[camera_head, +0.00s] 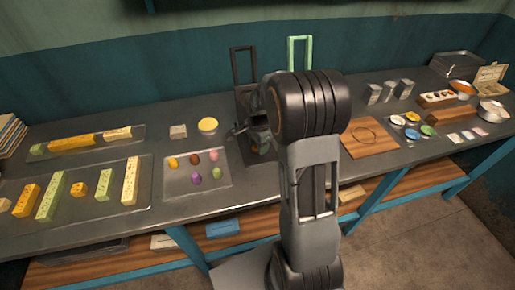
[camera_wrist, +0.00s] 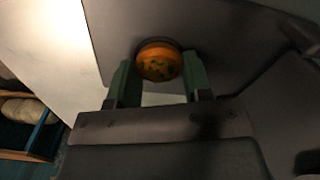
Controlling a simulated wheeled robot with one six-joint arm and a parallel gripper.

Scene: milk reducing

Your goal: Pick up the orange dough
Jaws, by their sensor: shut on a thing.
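The orange dough (camera_wrist: 158,62) is a round ball with dark green specks, seen in the wrist view. My gripper (camera_wrist: 160,80) has its two green fingers on either side of the dough and is shut on it. A grey plate-like surface (camera_wrist: 220,40) lies right behind the dough; I cannot tell whether they touch. In the head view my arm hides most of the gripper, which is by the dark press-like machine (camera_head: 243,68).
A tray (camera_head: 222,183) with several small coloured dough pieces lies left of my arm. Trays with long bars (camera_head: 130,182) are farther left. A wooden board (camera_head: 368,146), bowls (camera_head: 411,117) and metal blocks (camera_head: 373,94) stand to the right. A green frame (camera_head: 300,40) rises behind my arm.

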